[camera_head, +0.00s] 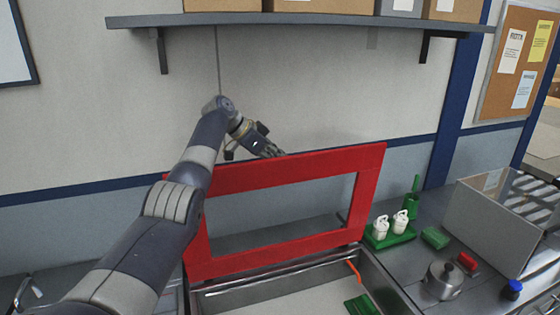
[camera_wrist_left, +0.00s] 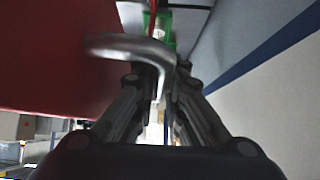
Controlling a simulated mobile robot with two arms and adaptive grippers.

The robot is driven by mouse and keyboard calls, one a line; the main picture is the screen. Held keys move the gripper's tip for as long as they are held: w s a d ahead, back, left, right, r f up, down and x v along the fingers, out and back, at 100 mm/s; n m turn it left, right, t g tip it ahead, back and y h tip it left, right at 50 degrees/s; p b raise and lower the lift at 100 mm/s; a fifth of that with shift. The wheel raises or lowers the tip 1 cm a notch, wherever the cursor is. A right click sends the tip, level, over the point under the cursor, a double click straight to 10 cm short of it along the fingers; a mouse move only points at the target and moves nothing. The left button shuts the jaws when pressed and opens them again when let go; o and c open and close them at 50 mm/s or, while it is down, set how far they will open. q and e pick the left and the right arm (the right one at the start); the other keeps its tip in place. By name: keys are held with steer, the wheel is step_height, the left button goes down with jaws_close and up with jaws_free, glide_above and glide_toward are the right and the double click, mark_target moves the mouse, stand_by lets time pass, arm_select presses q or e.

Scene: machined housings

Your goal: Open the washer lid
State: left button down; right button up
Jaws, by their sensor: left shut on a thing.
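The washer lid (camera_head: 290,170) is a red frame with a large window. It stands raised, near upright, at the back of the open metal washer basin (camera_head: 377,280). My left gripper (camera_head: 272,152) is behind the lid's top edge, partly hidden by it. In the left wrist view, my left gripper (camera_wrist_left: 168,85) is shut on a bent metal handle (camera_wrist_left: 125,45) beside the red lid (camera_wrist_left: 45,55). The exact grip is blurred. My right gripper is not in view.
A shelf (camera_head: 300,21) with boxes hangs above.

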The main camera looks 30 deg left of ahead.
arm_select(q)
steer(key=c, duration=1.7)
jaws_free()
steer(key=shift+f, duration=0.1)
steer(key=shift+o, duration=0.2)
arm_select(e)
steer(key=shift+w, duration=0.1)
arm_select(q)
steer(key=v, duration=1.2)
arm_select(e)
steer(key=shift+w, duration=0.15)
arm_select(q)
steer(key=shift+f, duration=0.1)
